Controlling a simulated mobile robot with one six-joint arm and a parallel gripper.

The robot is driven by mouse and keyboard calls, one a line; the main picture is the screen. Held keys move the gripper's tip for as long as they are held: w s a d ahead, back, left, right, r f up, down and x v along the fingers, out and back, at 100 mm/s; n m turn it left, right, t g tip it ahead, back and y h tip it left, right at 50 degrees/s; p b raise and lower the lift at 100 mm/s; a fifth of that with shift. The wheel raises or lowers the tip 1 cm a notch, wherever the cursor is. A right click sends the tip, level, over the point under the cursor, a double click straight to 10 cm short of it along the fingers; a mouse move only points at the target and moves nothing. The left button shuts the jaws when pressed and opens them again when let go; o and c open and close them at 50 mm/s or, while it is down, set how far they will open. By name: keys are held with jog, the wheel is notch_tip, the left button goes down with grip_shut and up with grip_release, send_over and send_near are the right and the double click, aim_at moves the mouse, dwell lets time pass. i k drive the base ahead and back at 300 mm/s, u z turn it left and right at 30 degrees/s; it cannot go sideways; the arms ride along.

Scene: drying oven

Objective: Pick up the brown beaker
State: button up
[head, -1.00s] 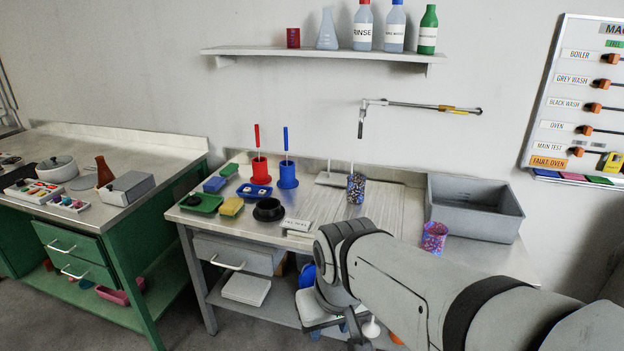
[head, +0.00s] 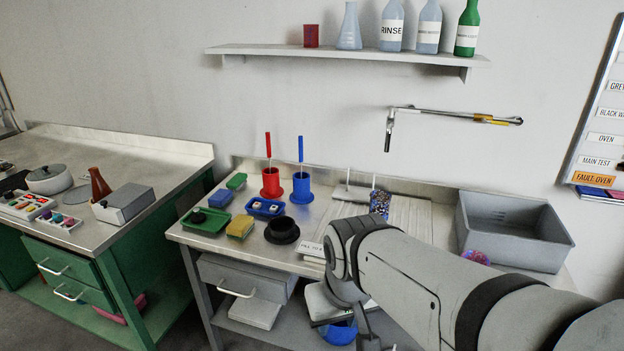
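My arm reaches in from the lower right, in front of the middle bench. Its end drops past the bottom edge of the head view, so my gripper's fingers are not seen. My arm is well to the right of the brown vessel and apart from it.
Beside the vessel are a grey box (head: 128,203), a lidded pot (head: 50,180) and trays of small coloured items (head: 25,203). The middle bench (head: 215,239) holds red and blue holders, trays and a grey bin (head: 515,250). A wall shelf (head: 350,56) holds bottles.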

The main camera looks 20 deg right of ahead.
aim_at(380, 203)
jog(key=z, duration=0.05)
jog(key=i, duration=0.95)
jog(key=z, duration=0.05)
